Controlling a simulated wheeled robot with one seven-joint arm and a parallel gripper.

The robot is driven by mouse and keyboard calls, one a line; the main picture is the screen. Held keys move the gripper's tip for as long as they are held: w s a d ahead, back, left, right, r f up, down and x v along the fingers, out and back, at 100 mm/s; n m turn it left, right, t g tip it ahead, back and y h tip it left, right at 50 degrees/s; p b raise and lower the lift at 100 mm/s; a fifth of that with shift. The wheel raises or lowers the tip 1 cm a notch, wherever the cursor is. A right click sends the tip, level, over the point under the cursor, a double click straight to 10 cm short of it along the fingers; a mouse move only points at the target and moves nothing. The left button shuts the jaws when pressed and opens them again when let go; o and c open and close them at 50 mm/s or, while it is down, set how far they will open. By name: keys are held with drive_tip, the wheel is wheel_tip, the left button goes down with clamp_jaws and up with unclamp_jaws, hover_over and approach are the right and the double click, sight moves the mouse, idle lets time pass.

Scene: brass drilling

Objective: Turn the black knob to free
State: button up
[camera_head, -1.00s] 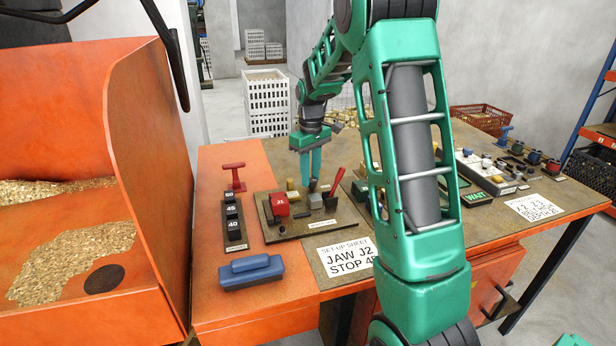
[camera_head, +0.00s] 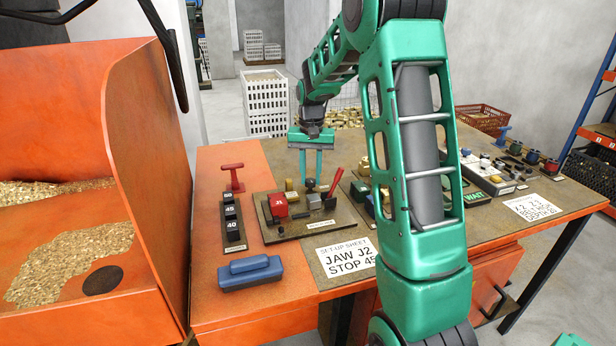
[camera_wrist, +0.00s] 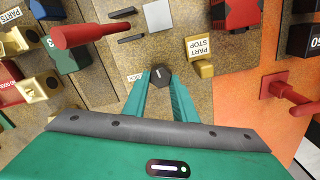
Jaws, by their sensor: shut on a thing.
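The black knob (camera_wrist: 160,76) is a dark hexagonal piece with a short white mark on top. It sits between the tips of my green fingers in the wrist view, and my gripper (camera_wrist: 161,92) is shut on it. In the head view my gripper (camera_head: 315,180) points straight down onto the knob (camera_head: 310,184) at the back of the fixture plate (camera_head: 290,230). A small pale label (camera_wrist: 135,78) lies left of the knob in the wrist view, partly covered by a finger and too small to read.
A red lever (camera_wrist: 85,36), a grey block (camera_wrist: 157,15), a yellow part stop (camera_wrist: 201,68) and a red jaw block (camera_wrist: 237,12) stand close around the knob. A red T-handle (camera_head: 233,175) and numbered black blocks (camera_head: 231,212) stand to the left.

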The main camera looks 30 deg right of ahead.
sight(310, 179)
drive_tip(key=shift+w+r+m, duration=0.1)
drive_tip(key=shift+w+m, duration=0.05)
drive_tip(key=shift+m, duration=0.55)
drive_tip(key=o, duration=1)
drive_tip(key=shift+o, duration=0.2)
wheel_tip(310, 179, up, 11)
drive_tip(key=shift+f, duration=0.2)
